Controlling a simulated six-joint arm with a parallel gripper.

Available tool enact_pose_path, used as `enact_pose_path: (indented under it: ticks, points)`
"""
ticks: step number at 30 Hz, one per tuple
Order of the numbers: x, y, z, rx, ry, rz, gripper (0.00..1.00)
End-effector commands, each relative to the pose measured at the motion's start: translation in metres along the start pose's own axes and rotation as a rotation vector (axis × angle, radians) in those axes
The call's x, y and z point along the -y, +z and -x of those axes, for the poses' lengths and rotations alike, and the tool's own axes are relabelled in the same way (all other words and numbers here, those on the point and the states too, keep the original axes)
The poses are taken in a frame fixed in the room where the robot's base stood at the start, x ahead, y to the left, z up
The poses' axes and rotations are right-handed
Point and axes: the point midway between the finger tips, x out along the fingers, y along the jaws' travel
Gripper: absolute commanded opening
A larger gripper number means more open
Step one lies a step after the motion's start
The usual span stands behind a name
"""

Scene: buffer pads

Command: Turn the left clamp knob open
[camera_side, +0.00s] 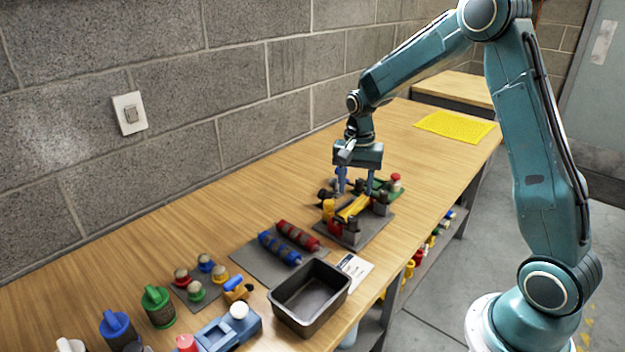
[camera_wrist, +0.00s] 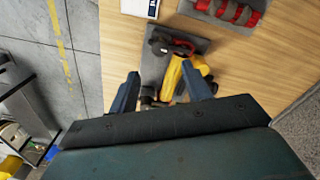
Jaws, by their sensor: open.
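The clamp fixture stands on a grey base plate (camera_side: 362,238), with a long yellow part (camera_side: 352,208) across its middle. Dark knob-like parts sit at its sides, one at the right (camera_side: 381,207); I cannot tell for certain which is the left clamp knob. My gripper (camera_side: 356,188) points down over the back of the fixture, its blue fingers apart with no object clearly held. In the wrist view, the fingers (camera_wrist: 161,92) straddle the near end of the yellow part (camera_wrist: 172,76), and a dark round part shows at the far left of the plate (camera_wrist: 158,45). Contact is unclear.
A black bin (camera_side: 310,297) and a white card (camera_side: 354,267) are in front of the fixture. A grey mat with a red roll (camera_side: 297,235) and a blue roll (camera_side: 279,248) lies to the left. The table behind is clear up to a yellow mat (camera_side: 456,126).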

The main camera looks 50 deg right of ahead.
Motion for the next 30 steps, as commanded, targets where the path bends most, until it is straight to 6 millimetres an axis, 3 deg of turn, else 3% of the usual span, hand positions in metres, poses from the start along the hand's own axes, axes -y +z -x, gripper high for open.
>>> enact_pose_path:
  ticks: [15, 21, 30]
  points:
    - [0.0, 0.001, -0.077, 0.002, 0.002, 0.0, 0.49]
    - [0.0, 0.0, -0.092, 0.002, 0.001, 0.0, 0.49]
    - [0.0, 0.0, -0.096, 0.0, -0.001, 0.0, 0.49]
